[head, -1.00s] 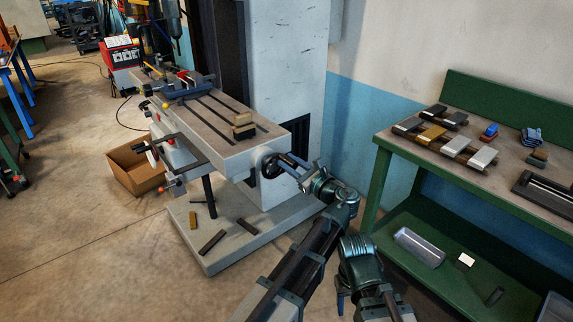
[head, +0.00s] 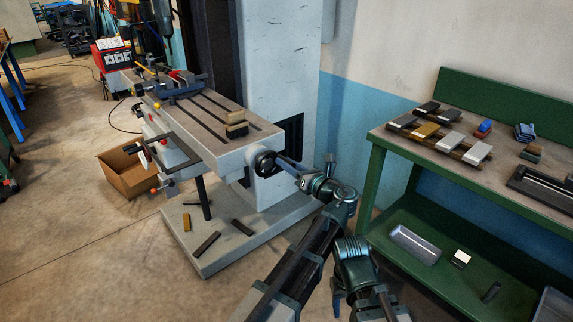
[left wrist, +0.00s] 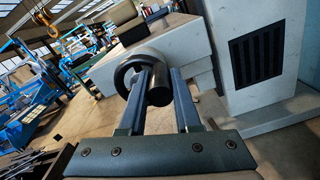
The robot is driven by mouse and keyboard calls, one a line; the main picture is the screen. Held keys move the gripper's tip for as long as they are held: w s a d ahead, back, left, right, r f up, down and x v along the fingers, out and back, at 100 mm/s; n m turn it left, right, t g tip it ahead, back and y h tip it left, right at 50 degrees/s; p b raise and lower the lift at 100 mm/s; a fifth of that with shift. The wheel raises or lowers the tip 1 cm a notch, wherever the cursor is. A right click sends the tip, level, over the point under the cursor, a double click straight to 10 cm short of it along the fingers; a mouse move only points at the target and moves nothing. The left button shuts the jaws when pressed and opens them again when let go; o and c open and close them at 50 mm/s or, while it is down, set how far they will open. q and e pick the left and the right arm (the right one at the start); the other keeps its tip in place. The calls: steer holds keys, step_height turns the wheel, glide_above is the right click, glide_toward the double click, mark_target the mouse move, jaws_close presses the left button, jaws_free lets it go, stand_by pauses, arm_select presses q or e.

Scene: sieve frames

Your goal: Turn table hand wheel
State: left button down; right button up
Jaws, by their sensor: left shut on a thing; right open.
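The black table hand wheel (head: 264,163) is on the near end of the milling machine table (head: 212,152). In the left wrist view its dark ring (left wrist: 126,74) shows with a black cylindrical handle (left wrist: 159,88) sticking out toward the camera. My left gripper (head: 281,164) is at the wheel, its two blue fingers on either side of the handle and shut on it. My right gripper (head: 338,297) hangs low beside the right arm, away from the machine; only a small part of it shows, with nothing seen in it.
A green workbench (head: 377,160) with metal blocks stands at the right. A cardboard box (head: 125,177) is on the floor left of the machine. Loose bars lie on the machine's base plate (head: 220,260). A vise (head: 182,88) and stacked blocks (head: 236,125) sit on the machine table.

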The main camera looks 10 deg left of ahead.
arm_select(q)
steer(key=shift+d, duration=0.2)
steer(key=c, duration=0.6)
jaws_free()
steer(key=shift+d, duration=0.1)
steer(key=shift+s, duration=0.1)
